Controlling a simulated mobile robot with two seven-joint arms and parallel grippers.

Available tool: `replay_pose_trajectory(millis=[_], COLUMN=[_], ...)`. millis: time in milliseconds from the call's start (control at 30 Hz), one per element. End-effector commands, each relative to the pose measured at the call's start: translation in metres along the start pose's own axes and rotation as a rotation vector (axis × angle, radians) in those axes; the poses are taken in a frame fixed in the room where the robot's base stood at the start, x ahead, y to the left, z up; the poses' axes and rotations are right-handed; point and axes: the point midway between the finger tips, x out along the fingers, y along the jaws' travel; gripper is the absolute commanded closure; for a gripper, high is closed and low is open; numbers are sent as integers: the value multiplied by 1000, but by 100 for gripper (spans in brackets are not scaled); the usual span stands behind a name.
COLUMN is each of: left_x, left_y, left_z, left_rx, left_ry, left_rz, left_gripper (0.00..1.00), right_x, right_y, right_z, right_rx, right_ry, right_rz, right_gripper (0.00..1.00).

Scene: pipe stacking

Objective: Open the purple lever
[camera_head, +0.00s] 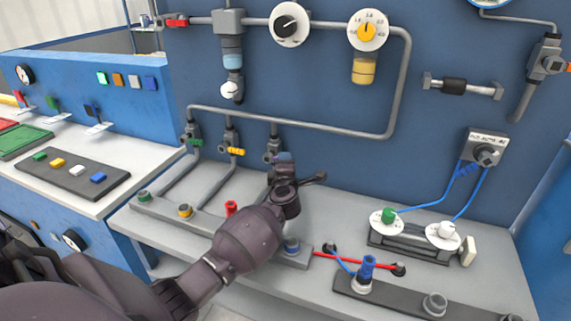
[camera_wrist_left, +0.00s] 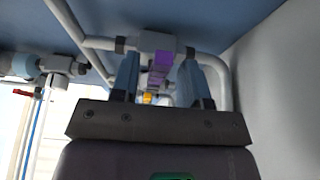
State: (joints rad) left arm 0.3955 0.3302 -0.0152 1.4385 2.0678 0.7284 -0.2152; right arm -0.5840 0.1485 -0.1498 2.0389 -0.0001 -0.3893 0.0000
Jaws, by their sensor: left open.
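The purple lever (camera_wrist_left: 158,66) sits on a grey valve body on a grey pipe in the left wrist view. My left gripper (camera_wrist_left: 158,82) is open, with one blue-grey finger on each side of the lever. I cannot tell whether either finger touches it. In the head view my left gripper (camera_head: 284,162) is at the rightmost valve (camera_head: 271,148) of a row of three on the wall, and it covers most of that valve, so the lever is not clear there. My right gripper is not in view.
Neighbouring valves have a green lever (camera_head: 195,142) and a yellow lever (camera_head: 236,151). A grey pipe (camera_head: 300,124) runs above them along the blue wall. Below, the bench carries a grey strip with a red peg (camera_head: 231,208), and a blue peg (camera_head: 367,267) stands on a dark plate at right.

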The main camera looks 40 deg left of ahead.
Motion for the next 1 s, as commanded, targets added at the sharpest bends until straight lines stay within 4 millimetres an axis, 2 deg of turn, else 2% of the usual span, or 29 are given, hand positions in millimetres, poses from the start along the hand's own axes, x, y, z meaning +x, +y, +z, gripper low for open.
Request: replay_pose_trajectory(millis=[200,500,767,1000], left_x=[14,15,15,15], left_y=[0,0,0,0], left_z=[0,0,0,0], left_rx=[1,0,0,0], left_ry=[0,0,0,0], left_rz=[0,0,0,0], left_gripper=[58,58,98,100], right_x=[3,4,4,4], right_y=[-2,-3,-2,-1], right_z=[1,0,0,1], right_rx=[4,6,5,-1], right_ry=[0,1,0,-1], right_rz=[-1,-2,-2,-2], right_gripper=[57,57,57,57])
